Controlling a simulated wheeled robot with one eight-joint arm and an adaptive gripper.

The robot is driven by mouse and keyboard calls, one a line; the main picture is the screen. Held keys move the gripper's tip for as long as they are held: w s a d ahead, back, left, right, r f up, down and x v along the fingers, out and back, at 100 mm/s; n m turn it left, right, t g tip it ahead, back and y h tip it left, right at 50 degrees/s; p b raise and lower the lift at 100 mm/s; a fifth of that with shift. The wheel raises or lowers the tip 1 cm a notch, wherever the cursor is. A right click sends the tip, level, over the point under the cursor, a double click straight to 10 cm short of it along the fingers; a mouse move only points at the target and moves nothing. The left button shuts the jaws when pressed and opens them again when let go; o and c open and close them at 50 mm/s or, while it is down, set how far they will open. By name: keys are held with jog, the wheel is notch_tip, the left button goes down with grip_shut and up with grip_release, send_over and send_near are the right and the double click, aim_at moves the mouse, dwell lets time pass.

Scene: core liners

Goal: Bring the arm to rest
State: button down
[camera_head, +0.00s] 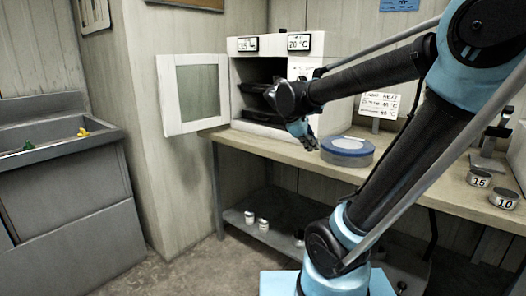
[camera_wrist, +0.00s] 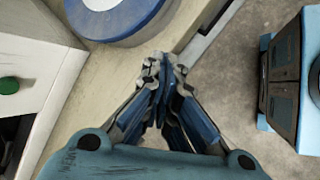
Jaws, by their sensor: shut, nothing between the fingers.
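My arm reaches up and across the right half of the head view, bent at the elbow. My gripper (camera_head: 303,130) hangs above the bench top, in front of the open cabinet and left of the blue round container. In the wrist view the two fingers of my gripper (camera_wrist: 163,62) meet at their tips. It is shut with nothing between the fingers. The gripper appears clear of the bench; the exact gap cannot be told.
The white cabinet (camera_head: 243,86) has its door (camera_head: 191,94) open to the left, with dark trays inside. A blue-rimmed round container (camera_head: 347,151) stands on the bench (camera_head: 263,146). Cans marked 15 (camera_head: 479,179) and 10 (camera_head: 505,200) stand at the right. A sink (camera_head: 50,145) is at the left.

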jog(key=s+d+f+m+g+y, duration=0.1)
jog(key=s+f+m+y, duration=0.5)
jog(key=s+f+m, duration=0.8)
jog(key=s+f+g, duration=0.1)
jog(key=s+f, duration=0.2)
jog(key=s, duration=0.2)
jog(key=shift+d+f, duration=0.15)
jog(key=shift+s, duration=0.1)
jog(key=shift+w+f, duration=0.2)
jog(key=shift+w, duration=0.25)
